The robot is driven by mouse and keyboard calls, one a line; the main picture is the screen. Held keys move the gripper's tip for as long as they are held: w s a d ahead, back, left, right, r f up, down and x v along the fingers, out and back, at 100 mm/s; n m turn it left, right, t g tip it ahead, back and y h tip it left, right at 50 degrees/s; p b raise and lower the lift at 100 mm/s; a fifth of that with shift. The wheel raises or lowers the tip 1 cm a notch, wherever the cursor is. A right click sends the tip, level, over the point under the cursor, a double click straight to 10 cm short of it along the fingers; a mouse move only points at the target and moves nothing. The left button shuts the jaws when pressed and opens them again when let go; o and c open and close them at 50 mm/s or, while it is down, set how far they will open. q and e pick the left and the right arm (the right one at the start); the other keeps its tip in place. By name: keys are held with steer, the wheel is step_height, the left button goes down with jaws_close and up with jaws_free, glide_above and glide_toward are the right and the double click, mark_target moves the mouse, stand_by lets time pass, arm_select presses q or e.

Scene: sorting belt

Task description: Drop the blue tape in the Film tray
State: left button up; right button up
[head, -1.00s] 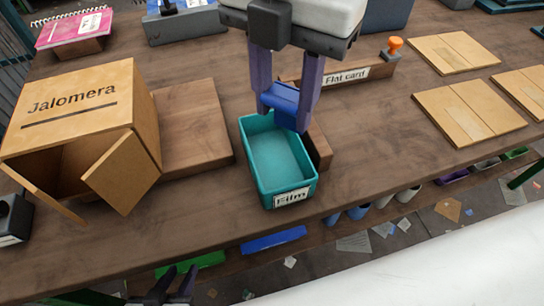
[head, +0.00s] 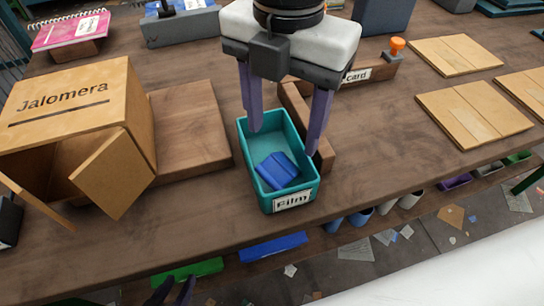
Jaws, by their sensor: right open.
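The Film tray (head: 242,140) is a teal open box with a white "Film" label on its front, standing on the wooden table. The blue tape (head: 276,170) lies inside it, tilted towards the front. My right gripper (head: 283,138) is over the tray, its purple fingers wide apart and empty; the fingertips are near the tray's rear and right rim. Only the dark fingertips of my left gripper (head: 172,292) show at the bottom edge, below the table's front, and its jaw state is unclear.
A cardboard box marked "Jalomera" (head: 70,110) with open flaps stands left of the tray, next to a wooden board (head: 188,125). A wooden holder with a card label (head: 357,75) is behind right. Flat brown cartons (head: 473,110) lie at right.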

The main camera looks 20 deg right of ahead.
step_height(320, 180, up, 10)
steer(key=p, duration=0.1)
steer(key=shift+r, duration=0.2)
stand_by(0.4)
